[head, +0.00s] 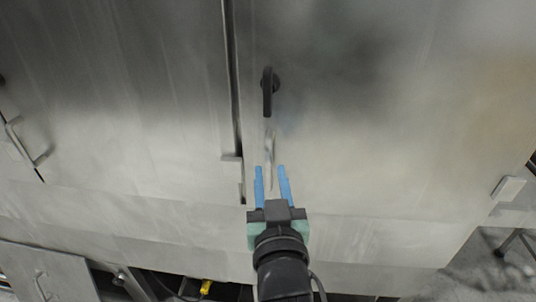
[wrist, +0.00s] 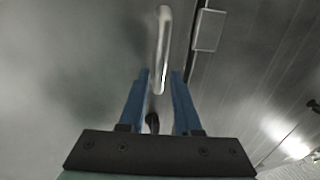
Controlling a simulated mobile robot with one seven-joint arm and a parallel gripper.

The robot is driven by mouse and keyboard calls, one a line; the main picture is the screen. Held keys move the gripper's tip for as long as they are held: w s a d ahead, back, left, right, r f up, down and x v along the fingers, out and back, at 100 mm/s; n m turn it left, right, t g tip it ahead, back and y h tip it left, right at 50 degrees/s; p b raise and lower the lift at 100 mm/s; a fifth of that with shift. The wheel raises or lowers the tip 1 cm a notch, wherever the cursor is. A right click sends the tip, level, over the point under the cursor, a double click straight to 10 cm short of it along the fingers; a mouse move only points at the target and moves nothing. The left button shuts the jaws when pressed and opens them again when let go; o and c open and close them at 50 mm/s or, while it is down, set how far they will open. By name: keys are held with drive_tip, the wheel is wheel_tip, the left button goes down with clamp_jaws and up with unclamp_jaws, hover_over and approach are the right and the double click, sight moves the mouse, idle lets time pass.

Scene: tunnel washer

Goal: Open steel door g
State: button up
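The steel door (head: 390,130) is the large brushed panel right of the vertical seam in the head view, and it looks closed. A silver bar handle (head: 270,150) stands upright on it near its left edge. A black turn latch (head: 268,88) sits above the handle and points down. My gripper (head: 272,171) is open, with two blue fingers at the lower part of the handle. In the wrist view the handle (wrist: 162,55) reaches between the open fingertips. I cannot tell whether they touch it. The black latch (wrist: 153,122) partly shows between the fingers.
Another steel panel (head: 120,90) lies left of the seam, with a bar handle (head: 38,155) at far left. A small metal block (head: 508,188) is at the door's lower right. A lower panel (head: 45,275) is at bottom left. Open floor shows at bottom right.

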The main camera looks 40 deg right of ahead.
sight(269, 165)
drive_tip(key=shift+p+x, duration=0.65)
drive_tip(key=shift+x, duration=1.55)
clamp_jaws()
